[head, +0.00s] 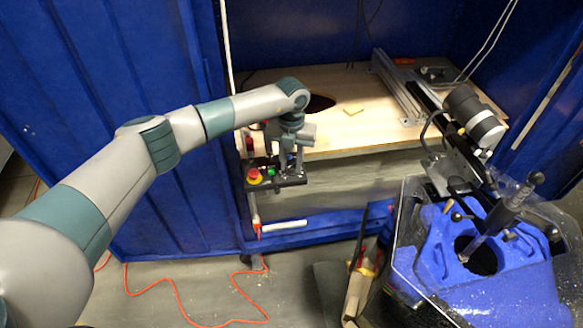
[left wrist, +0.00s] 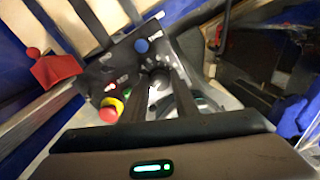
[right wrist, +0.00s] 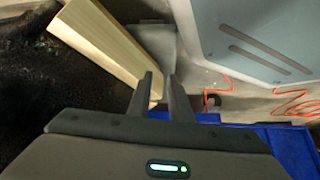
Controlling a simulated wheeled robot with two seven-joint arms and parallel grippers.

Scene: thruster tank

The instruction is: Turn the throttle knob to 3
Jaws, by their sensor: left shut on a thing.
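The control panel (head: 291,182) is a small black box at the front left of the wooden-topped tank. It also shows in the left wrist view (left wrist: 118,62). My left gripper (head: 290,172) points down at it. In the left wrist view its fingers (left wrist: 158,82) are shut on the throttle knob (left wrist: 158,77), a dark knob mostly hidden between the fingertips. Its pointer and scale numbers are too blurred to read. My right gripper (right wrist: 160,77) shows only in the right wrist view.
A red stop button (left wrist: 110,108) on a yellow base and a blue knob (left wrist: 141,46) sit close to my left fingers. A green button (head: 271,171) is also there. A blue machine (head: 440,235) stands at the right. A wooden bar (right wrist: 105,45) lies near my right gripper.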

